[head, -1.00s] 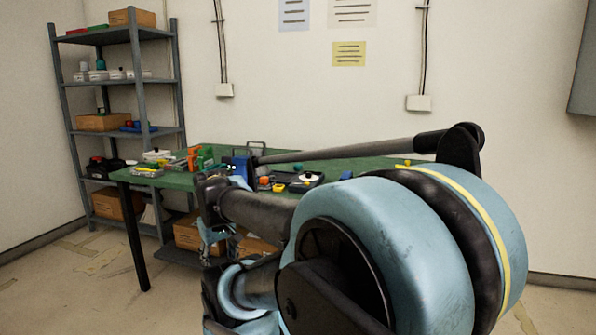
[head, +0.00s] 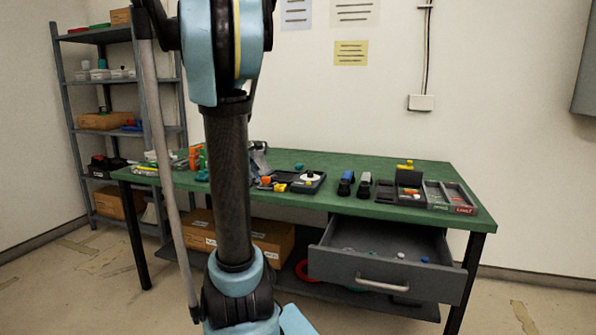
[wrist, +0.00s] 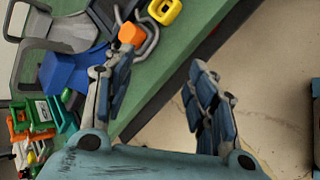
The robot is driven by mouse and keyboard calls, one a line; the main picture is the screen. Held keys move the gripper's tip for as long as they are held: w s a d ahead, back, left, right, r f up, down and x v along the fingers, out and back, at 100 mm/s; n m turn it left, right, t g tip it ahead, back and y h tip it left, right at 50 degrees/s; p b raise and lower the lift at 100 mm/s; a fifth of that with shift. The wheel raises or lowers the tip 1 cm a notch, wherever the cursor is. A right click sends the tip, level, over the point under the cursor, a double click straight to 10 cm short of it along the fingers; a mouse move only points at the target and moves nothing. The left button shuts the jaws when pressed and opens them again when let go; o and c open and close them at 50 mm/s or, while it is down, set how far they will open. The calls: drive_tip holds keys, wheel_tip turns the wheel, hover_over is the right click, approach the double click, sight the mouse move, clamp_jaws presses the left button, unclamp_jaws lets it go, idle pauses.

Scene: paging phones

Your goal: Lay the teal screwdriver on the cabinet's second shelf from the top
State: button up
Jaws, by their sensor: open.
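I cannot make out the teal screwdriver for certain in either view. A small teal thing (head: 299,166) lies on the bench, too small to identify. The cabinet seems to be the grey open-shelved unit (head: 125,83) at the left. Its second shelf from the top holds white tubs and a small teal item, partly hidden by my arm. My gripper (wrist: 160,62) is open and empty in the wrist view, over the green bench's front edge. An orange piece (wrist: 131,34) and a blue block (wrist: 66,72) are beside its left finger. The head view does not show the gripper clearly.
The green workbench (head: 340,171) carries several tools and trays. A grey drawer (head: 385,272) stands open at its front right, with small items inside. Cardboard boxes (head: 272,240) sit beneath. Bare floor lies in front of the shelving.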

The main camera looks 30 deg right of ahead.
drive_tip(key=w+d+n, duration=0.1)
drive_tip(key=w+d, duration=0.2)
drive_tip(key=w+d+n+h, duration=0.1)
drive_tip(key=w+d+n, duration=0.1)
drive_tip(key=w+d, duration=0.1)
drive_tip(key=w+d+r+n+h, duration=0.1)
drive_tip(key=w+d, duration=0.2)
drive_tip(key=shift+d+n+t, duration=0.3)
drive_tip(key=shift+d+n, duration=0.1)
drive_tip(key=w+d+n, duration=0.2)
drive_tip(key=d, duration=0.1)
drive_tip(key=w+d+f+n+h, duration=0.1)
drive_tip(key=w+d, duration=0.2)
drive_tip(key=d, duration=0.1)
drive_tip(key=w+d+n+h, duration=0.1)
drive_tip(key=w+d+n, duration=0.1)
drive_tip(key=w+d, duration=0.1)
drive_tip(key=shift+d+f+n, duration=0.25)
drive_tip(key=shift+d+n, duration=0.05)
drive_tip(key=shift+w+d+f+t+h, duration=0.2)
drive_tip(key=shift+w+d+t+h, duration=0.1)
drive_tip(key=shift+d, duration=0.25)
approach(299, 164)
drive_tip(key=x, duration=0.4)
drive_tip(key=shift+w+a+f, duration=0.15)
drive_tip(key=shift+w+f, duration=0.05)
drive_tip(key=shift+x, duration=2.6)
drive_tip(key=shift+s+r, duration=0.1)
drive_tip(key=shift+s, duration=0.1)
clamp_jaws()
